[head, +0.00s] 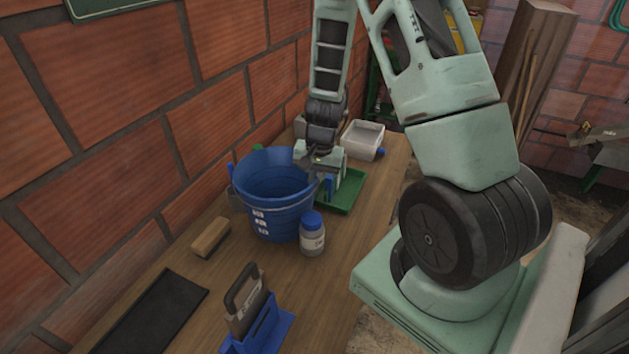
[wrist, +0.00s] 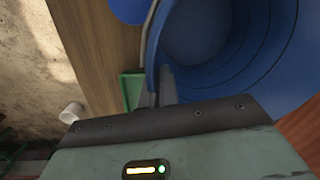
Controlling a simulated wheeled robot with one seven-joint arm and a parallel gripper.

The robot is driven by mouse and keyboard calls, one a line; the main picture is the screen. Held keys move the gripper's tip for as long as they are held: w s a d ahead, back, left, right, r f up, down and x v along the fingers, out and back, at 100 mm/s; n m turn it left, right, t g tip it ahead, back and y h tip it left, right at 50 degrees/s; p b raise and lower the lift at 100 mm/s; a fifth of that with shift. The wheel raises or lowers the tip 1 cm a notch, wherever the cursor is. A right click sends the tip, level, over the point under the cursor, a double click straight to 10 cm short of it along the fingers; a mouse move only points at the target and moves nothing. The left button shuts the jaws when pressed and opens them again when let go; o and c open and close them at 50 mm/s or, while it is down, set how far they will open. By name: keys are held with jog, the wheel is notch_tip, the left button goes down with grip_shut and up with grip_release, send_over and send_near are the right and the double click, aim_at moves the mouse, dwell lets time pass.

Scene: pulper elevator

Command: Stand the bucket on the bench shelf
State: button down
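The blue bucket (head: 268,200) is upright, close to the brick wall, over the wooden bench shelf (head: 205,285). Its base looks at or very near the wood, but I cannot tell whether it touches. My gripper (head: 322,178) is at the right side of the bucket's rim. In the wrist view the dark fingers of my gripper (wrist: 158,95) lie on both sides of the wall of the bucket (wrist: 215,50), one inside and one outside, and look shut on it. The bucket's inside looks empty in the wrist view.
A blue-capped jar (head: 312,236) stands right in front of the bucket. A green tray (head: 347,192) and a white container (head: 362,138) are behind it. A wooden block (head: 211,238), a black mat (head: 160,310) and a blue holder (head: 262,330) are nearer.

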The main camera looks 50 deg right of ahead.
jog(key=shift+f, duration=0.1)
jog(key=c, duration=2.1)
grip_release()
jog(key=shift+f, duration=0.1)
jog(key=o, duration=0.4)
jog(key=shift+r, duration=0.2)
